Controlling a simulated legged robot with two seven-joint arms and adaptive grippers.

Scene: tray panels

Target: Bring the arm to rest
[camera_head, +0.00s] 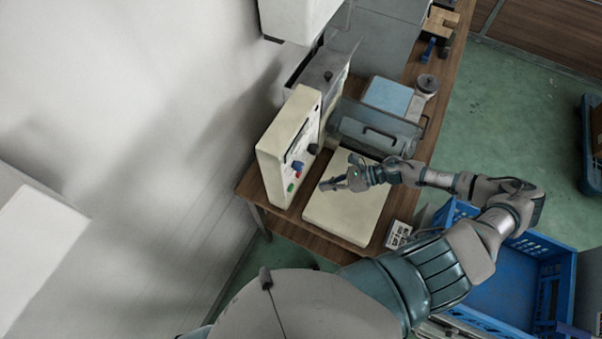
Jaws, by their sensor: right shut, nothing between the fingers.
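My right arm (440,180) comes in from the lower right and bends back over the bench. My right gripper (328,185) is shut and empty. In the picture it lies over the left part of a cream flat panel (345,217), to the right of an upright cream control box (285,150). The box has a blue knob and red and green buttons on its face. I cannot tell how high the gripper is above the panel. My left gripper is not in view.
A wooden bench (452,70) carries a grey metal tray with a handle (380,133), a light-blue pad (388,97) and a round grey container (427,84). A blue crate (560,275) stands on the green floor at lower right. A white wall is at left.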

